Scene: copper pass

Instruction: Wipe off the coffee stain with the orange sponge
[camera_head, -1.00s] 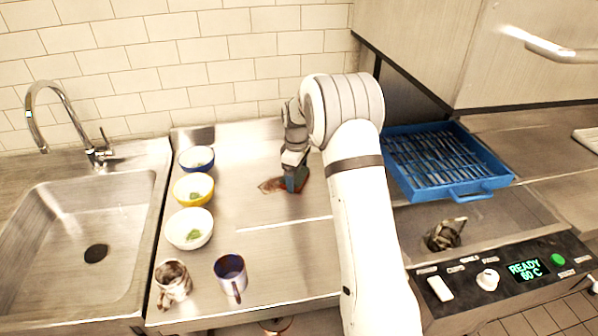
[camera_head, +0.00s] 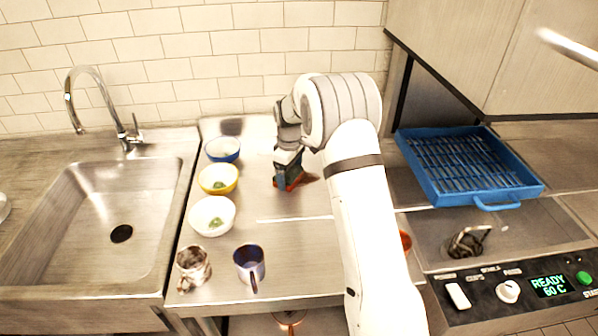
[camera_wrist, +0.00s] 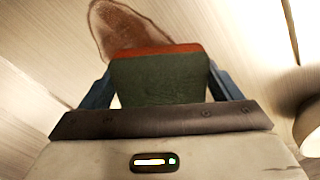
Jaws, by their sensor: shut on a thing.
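My gripper (camera_head: 287,172) is shut on the orange sponge (camera_head: 294,184), low over the steel counter. In the wrist view the sponge (camera_wrist: 158,78) shows a dark green face and an orange-red far edge between my blue fingers. The brown coffee stain (camera_head: 310,178) shows just right of the sponge in the head view. In the wrist view the stain (camera_wrist: 125,25) extends beyond the sponge's far edge, and the sponge hides part of it. I cannot tell whether the sponge touches the counter.
Blue (camera_head: 223,150), yellow (camera_head: 218,180) and white (camera_head: 212,216) bowls line the counter's left side. A marbled cup (camera_head: 193,268) and a dark blue mug (camera_head: 249,265) stand at the front. A sink is left; a blue rack (camera_head: 487,199) is right.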

